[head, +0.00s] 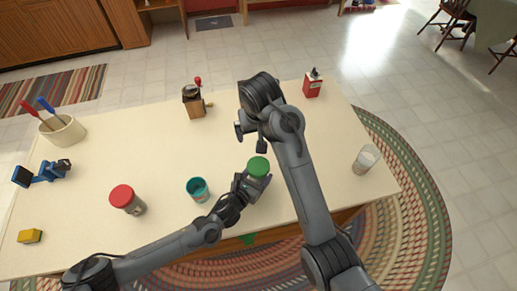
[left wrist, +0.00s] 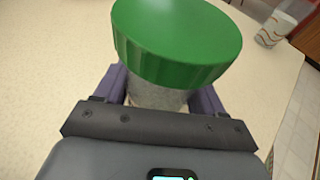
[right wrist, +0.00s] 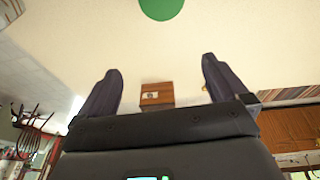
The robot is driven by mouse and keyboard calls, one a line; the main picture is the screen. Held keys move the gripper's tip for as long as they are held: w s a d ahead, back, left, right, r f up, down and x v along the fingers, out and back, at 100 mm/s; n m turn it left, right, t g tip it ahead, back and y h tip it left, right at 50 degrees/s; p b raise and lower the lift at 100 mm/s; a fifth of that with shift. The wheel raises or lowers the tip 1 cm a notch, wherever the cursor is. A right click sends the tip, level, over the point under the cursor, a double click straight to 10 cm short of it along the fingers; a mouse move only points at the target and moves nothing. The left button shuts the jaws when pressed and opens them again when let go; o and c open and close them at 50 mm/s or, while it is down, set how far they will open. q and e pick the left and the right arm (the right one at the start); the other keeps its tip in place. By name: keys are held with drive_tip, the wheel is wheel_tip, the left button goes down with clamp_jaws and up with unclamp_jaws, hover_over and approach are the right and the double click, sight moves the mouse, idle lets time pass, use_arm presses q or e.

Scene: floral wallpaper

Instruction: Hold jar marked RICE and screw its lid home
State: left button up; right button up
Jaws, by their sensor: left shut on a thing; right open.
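A jar with a green lid (head: 258,167) stands near the front edge of the table, right of its middle. My left gripper (head: 256,184) is shut around the jar's body, below the lid. In the left wrist view the wide green lid (left wrist: 178,42) sits on top of the greyish jar body (left wrist: 157,97); its label is hidden, and I cannot tell how tightly the lid sits. My right gripper (head: 251,138) is open and empty above the table, behind the jar. In the right wrist view the green lid (right wrist: 162,8) is at the top edge, beyond the open fingers (right wrist: 160,70).
A red-lidded jar (head: 127,198) and a teal cup (head: 198,189) stand left of the held jar. A patterned cup (head: 364,160) is at the right. A coffee grinder (head: 194,102) and red tin (head: 312,84) stand at the back. A utensil crock (head: 62,132) is far left.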

drive_tip(key=g, duration=0.1)
hover_over(258, 165)
drive_tip(key=f, duration=0.6)
drive_tip(key=shift+s+f, duration=0.2)
drive_tip(key=shift+f, duration=4.05)
drive_tip(key=n+y, duration=0.1)
drive_tip(key=n, duration=0.4)
drive_tip(key=shift+n+g, duration=0.3)
drive_tip(key=shift+d, duration=0.1)
drive_tip(key=shift+c, duration=0.3)
